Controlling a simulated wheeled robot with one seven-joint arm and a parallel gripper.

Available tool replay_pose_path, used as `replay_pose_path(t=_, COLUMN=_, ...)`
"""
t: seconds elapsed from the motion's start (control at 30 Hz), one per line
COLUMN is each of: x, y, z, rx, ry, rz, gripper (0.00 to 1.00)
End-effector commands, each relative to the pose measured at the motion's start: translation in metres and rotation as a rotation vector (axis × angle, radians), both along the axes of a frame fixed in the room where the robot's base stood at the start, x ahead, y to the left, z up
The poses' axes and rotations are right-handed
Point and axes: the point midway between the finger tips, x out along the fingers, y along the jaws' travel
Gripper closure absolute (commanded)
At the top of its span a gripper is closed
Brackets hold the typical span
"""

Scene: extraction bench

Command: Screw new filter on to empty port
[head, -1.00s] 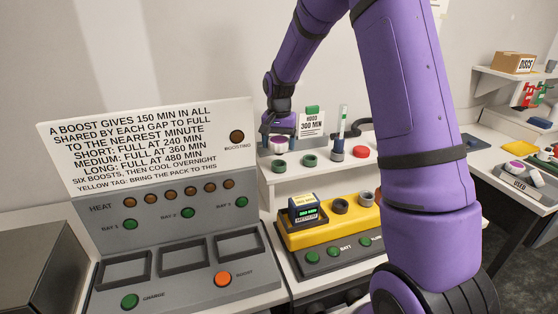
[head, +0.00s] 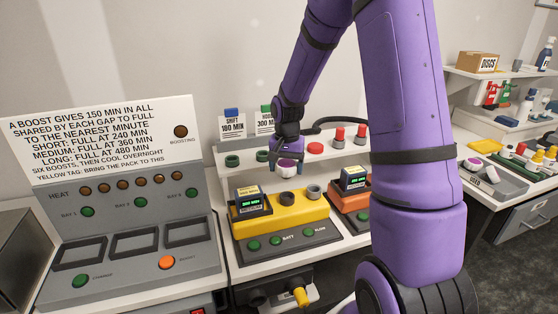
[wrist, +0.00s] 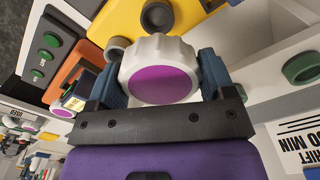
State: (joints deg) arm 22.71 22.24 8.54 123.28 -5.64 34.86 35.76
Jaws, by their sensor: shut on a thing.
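My gripper (head: 287,158) is shut on a white ribbed filter (head: 287,172) with a magenta face, which fills the space between the blue fingers in the wrist view (wrist: 160,72). The gripper holds it in front of the raised shelf, above the back of the yellow unit (head: 262,220). That unit bears a dark ring-shaped port (head: 287,198) and a lighter grey one (head: 314,191). The dark ring also shows beyond the filter in the wrist view (wrist: 157,15); the lighter one (wrist: 119,44) is partly hidden by the filter. The filter looks apart from both.
A battery pack (head: 252,200) stands on the yellow unit's left. An orange unit (head: 350,203) with another pack (head: 355,178) is to the right. The shelf (head: 225,174) behind holds green rings (head: 232,160) and red-topped items (head: 338,135). A charger (head: 130,250) stands left.

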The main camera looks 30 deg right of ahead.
Motion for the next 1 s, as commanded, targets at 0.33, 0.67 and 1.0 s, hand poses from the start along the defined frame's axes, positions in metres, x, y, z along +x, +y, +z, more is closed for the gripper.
replay_pose_path(t=0.33, x=-0.002, y=-0.001, z=-0.001, rx=0.000, ry=0.000, rz=-0.002, gripper=0.57)
replay_pose_path(t=0.67, x=-0.002, y=-0.001, z=-0.013, rx=0.001, ry=0.002, rz=-0.002, gripper=0.57)
replay_pose_path(t=1.0, x=-0.002, y=-0.001, z=-0.041, rx=0.000, ry=0.001, rz=-0.001, gripper=0.57)
